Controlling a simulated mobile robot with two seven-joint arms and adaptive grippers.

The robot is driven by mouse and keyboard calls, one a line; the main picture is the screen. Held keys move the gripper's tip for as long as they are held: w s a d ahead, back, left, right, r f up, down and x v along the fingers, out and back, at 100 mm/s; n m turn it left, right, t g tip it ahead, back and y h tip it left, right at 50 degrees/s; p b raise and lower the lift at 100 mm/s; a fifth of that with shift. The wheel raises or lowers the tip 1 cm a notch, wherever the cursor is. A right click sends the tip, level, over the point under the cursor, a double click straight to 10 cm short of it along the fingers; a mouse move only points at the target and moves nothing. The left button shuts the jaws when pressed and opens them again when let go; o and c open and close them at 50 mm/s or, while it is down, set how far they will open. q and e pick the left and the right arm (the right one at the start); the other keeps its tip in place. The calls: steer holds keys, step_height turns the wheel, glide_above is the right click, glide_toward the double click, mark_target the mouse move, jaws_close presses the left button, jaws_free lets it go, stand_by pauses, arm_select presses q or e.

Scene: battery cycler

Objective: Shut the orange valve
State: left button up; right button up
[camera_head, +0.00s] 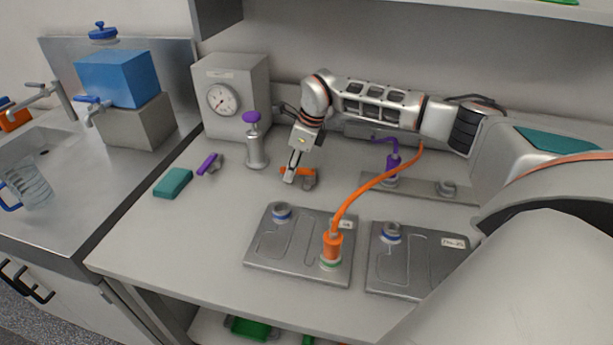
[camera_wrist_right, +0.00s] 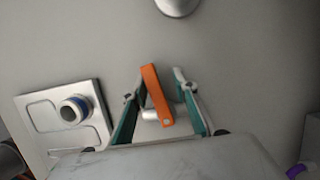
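The orange valve handle (camera_head: 299,172) is on the bench's rear half, below my right gripper (camera_head: 291,170). In the right wrist view the orange handle (camera_wrist_right: 157,95) is a long bar on a silver valve body (camera_wrist_right: 151,115). It lies between the two spread teal fingers of my right gripper (camera_wrist_right: 158,85). The left finger is close to the handle; whether it touches I cannot tell. A gap shows on the right side. In the head view the gripper partly hides the valve. My left gripper is in neither view.
A purple-handled valve (camera_head: 208,163), a teal block (camera_head: 173,183) and a silver cylinder with purple knob (camera_head: 255,150) stand to the left. A gauge box (camera_head: 240,115) is behind. Metal plates (camera_head: 262,248) with an orange plug and cable (camera_head: 333,243) are in front.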

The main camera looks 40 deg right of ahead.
steer(key=shift+c, duration=0.4)
steer(key=shift+c, duration=1.3)
steer(key=shift+w+d, duration=0.15)
steer(key=shift+d, duration=0.05)
steer(key=shift+o, duration=1.2)
steer(key=p+v, duration=0.3)
steer(key=shift+r, duration=0.2)
steer(key=v, duration=0.4)
steer(key=shift+d+r, duration=0.2)
steer(key=shift+r, duration=0.05)
